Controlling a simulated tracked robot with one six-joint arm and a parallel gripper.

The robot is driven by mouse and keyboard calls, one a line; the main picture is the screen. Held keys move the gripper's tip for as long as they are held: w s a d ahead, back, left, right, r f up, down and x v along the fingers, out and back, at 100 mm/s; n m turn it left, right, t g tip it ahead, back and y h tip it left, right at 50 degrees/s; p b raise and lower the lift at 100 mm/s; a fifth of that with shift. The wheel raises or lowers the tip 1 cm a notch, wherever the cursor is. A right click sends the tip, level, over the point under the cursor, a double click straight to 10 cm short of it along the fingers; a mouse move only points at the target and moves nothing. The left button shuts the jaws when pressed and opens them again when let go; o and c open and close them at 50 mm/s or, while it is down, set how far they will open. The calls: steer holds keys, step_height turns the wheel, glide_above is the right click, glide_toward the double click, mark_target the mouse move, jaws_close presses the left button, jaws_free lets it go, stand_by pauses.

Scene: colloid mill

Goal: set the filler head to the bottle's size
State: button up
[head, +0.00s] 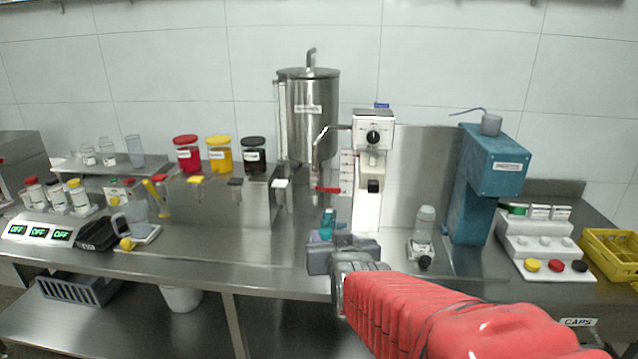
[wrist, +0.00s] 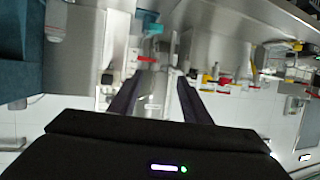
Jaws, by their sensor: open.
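The white filler (head: 366,205) stands at the back middle, with a head box carrying a black dial (head: 373,137) and a black block (head: 373,186) lower on its front. A white plate with red marks (head: 347,175) is beside its column. A clear bottle (head: 425,222) stands upright to the right, on a small base with a black knob (head: 425,262). My gripper (head: 335,250) is in front of and below the filler, apart from it. Its two dark fingers are spread and empty in the wrist view (wrist: 158,95). The dial setting is too small to read.
A steel tank (head: 308,120) with a red-handled outlet is left of the filler. A teal machine (head: 485,185) stands right of the bottle. A teal item (head: 327,224) is just behind my gripper. Caps stand (head: 545,250) and yellow crate (head: 612,255) are far right.

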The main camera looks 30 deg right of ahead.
steer(key=d+r+m+t+h, duration=0.1)
steer(key=d+h, duration=0.4)
steer(key=d, duration=0.6)
steer(key=shift+d+r+m+t, duration=0.3)
steer(key=shift+r+m+t, duration=0.1)
steer(key=shift+r+m, duration=0.45)
steer(key=shift+s, duration=0.1)
